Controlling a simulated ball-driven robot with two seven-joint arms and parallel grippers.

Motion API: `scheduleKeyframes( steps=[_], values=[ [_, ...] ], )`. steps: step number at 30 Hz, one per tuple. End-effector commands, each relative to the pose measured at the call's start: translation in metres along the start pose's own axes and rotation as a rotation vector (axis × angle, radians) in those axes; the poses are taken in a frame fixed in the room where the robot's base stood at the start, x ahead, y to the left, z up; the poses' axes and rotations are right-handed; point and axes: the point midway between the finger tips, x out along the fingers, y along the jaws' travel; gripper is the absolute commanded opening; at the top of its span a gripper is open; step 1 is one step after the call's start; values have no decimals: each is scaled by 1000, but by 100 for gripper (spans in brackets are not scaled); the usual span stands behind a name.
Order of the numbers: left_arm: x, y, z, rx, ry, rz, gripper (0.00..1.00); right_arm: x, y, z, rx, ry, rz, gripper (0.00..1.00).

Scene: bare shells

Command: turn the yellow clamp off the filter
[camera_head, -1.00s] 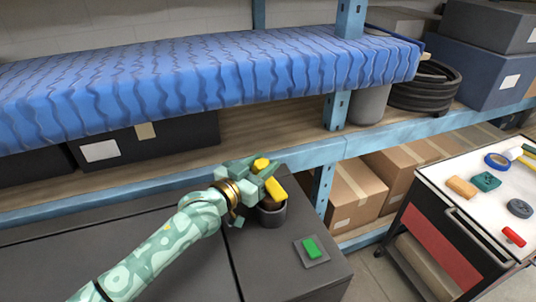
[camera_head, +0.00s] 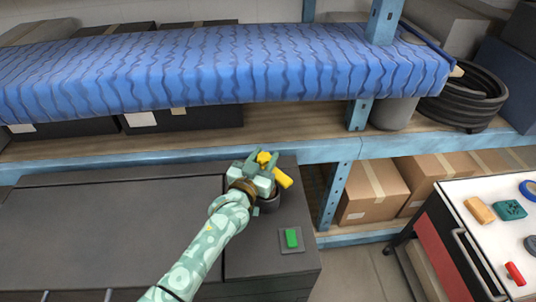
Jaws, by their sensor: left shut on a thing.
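The yellow clamp (camera_head: 284,178) shows as a short yellow bar and a yellow knob on the two sides of my gripper's fingers. It sits above a dark round cup (camera_head: 268,205), which looks like the filter housing, on a dark grey cabinet top. My left gripper (camera_head: 265,169) is pale green and shut on the clamp. Its fingers hide the middle of the clamp, and the wrist hides part of the cup. I cannot tell whether the clamp still touches the cup. My right gripper is not in view.
Behind stands a blue-framed shelf with a wavy blue cover (camera_head: 230,70). At right is a white-topped cart (camera_head: 470,224) with loose items. The cabinet top at left is clear.

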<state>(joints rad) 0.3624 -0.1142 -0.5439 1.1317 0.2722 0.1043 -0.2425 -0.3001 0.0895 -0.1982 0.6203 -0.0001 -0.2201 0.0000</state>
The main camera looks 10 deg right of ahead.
Motion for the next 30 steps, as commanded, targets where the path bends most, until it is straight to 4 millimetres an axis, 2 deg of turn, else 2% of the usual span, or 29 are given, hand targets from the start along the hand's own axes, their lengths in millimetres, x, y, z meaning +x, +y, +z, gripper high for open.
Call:
scheduleKeyframes(
  steps=[10,11,12,23,26,30],
  values=[
    [0,2,0,-2,0,3,0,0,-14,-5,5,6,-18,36],
    [0,2,0,-2,0,3,44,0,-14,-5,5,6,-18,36],
    [0,2,0,-1,0,3,55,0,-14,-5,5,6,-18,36],
    [-5,1,0,-1,0,1,56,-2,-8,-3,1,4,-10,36],
    [-19,0,-1,0,-1,0,56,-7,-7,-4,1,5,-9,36],
    [-53,1,-1,0,-1,1,56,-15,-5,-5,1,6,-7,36]
  ],
)
